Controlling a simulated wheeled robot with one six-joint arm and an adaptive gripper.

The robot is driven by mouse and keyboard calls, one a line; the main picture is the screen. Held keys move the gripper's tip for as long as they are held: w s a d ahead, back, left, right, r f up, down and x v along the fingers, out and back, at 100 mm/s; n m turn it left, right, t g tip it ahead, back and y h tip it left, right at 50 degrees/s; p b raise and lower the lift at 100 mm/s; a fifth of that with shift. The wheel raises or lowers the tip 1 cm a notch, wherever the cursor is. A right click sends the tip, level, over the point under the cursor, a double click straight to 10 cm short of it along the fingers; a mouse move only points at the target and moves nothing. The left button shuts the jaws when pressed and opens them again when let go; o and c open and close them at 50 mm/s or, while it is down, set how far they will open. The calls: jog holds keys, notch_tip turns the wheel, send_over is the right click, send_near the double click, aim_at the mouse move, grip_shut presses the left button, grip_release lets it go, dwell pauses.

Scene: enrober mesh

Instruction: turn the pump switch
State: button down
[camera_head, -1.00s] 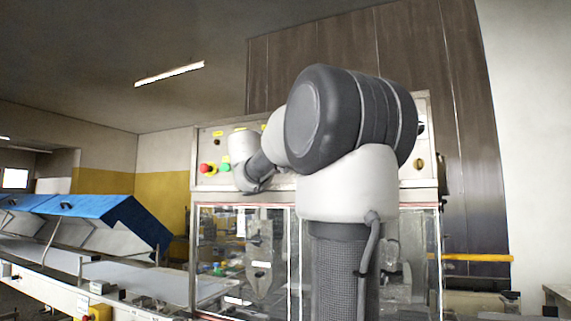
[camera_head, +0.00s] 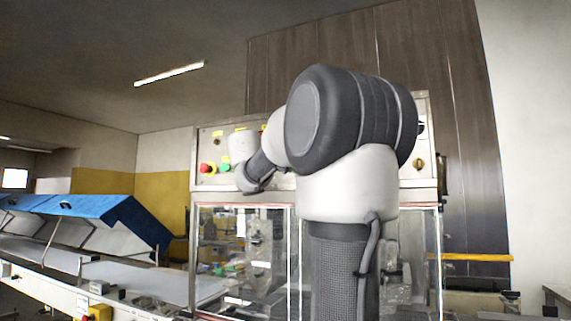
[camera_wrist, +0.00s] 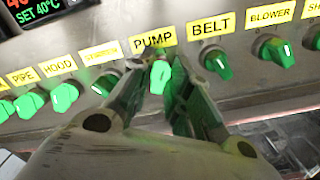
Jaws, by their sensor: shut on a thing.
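The pump switch (camera_wrist: 159,76) is a green knob under the yellow label PUMP (camera_wrist: 153,40) in the wrist view. My gripper (camera_wrist: 158,82) has its two dark fingers on either side of this knob and is shut on it. The knob's white mark points roughly up toward the label. In the head view, my arm hides the gripper and the pump switch.
Green knobs flank the pump switch in the wrist view, including the BELT knob (camera_wrist: 217,64) close on the right and the BLOWER knob (camera_wrist: 276,50). A display (camera_wrist: 40,10) reads SET 40°C. In the head view, a red button (camera_head: 205,168) sits on the panel's left.

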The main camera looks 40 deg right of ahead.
dwell(0.4)
jog(key=c, duration=1.5)
grip_release()
jog(key=shift+a, duration=0.15)
jog(key=v, duration=1.1)
jog(key=shift+s+a, duration=0.25)
jog(key=shift+a, duration=0.05)
